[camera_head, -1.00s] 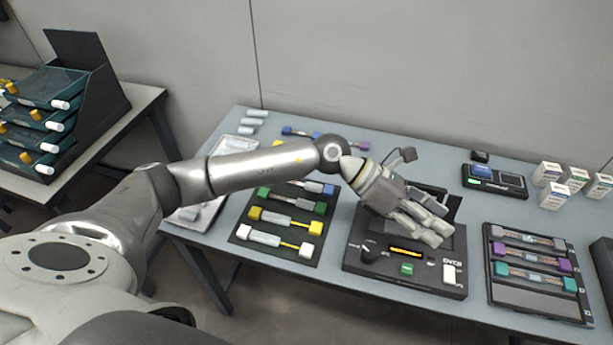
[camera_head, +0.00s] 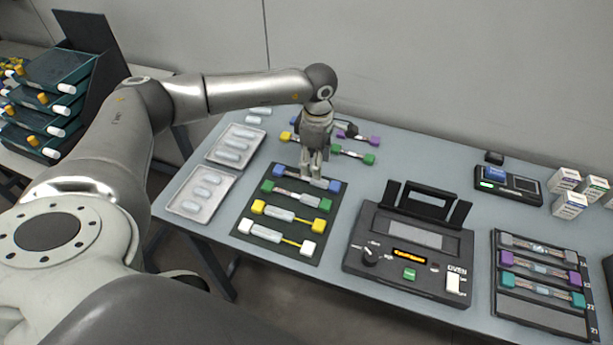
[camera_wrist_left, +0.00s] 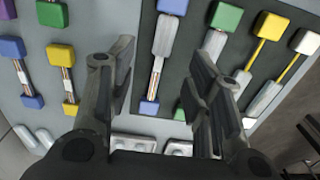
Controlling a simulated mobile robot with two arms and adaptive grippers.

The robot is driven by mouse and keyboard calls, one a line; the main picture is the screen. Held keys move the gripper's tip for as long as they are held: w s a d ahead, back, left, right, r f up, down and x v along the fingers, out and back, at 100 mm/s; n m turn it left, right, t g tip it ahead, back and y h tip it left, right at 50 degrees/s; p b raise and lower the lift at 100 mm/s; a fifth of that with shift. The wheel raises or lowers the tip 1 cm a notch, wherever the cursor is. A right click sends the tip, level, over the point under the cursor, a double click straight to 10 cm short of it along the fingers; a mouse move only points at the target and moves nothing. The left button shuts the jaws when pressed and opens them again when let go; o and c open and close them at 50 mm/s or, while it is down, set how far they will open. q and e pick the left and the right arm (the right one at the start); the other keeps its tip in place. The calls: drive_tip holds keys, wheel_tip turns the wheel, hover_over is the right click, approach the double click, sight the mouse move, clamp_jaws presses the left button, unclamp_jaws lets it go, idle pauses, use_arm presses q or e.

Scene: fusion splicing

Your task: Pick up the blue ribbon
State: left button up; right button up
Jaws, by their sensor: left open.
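The blue ribbon, with a blue block (camera_head: 279,171) at each end and a pale sleeve, lies in the top row of the black mat (camera_head: 240,243). My left gripper (camera_head: 313,176) points down over this ribbon and hides part of its middle. In the left wrist view the blue ribbon (camera_wrist_left: 165,38) runs between the two open fingers (camera_wrist_left: 160,78), with no finger seen closed on it. Another blue-ended ribbon (camera_wrist_left: 22,75) lies off the mat at the left of the wrist view. My right gripper is not in view.
Green, yellow and white (camera_head: 308,248) ribbons lie in the other rows. The oven (camera_head: 410,250) stands right of the mat, and metal trays (camera_head: 200,193) lie left. More ribbons (camera_head: 368,159) lie behind. A rack (camera_head: 545,308) stands at the right.

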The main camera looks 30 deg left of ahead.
sight(306, 179)
use_arm(q)
drive_tip(key=f, duration=0.1)
drive_tip(key=f+p, duration=0.1)
drive_tip(key=f, duration=0.3)
drive_tip(key=shift+s+d+p, duration=0.1)
drive_tip(key=shift+d+p, duration=0.15)
drive_tip(key=shift+p, duration=0.05)
drive_tip(key=shift+f, duration=0.35)
drive_tip(key=shift+c, duration=0.2)
drive_tip(key=c, duration=0.9)
clamp_jaws()
drive_tip(key=shift+r, duration=0.1)
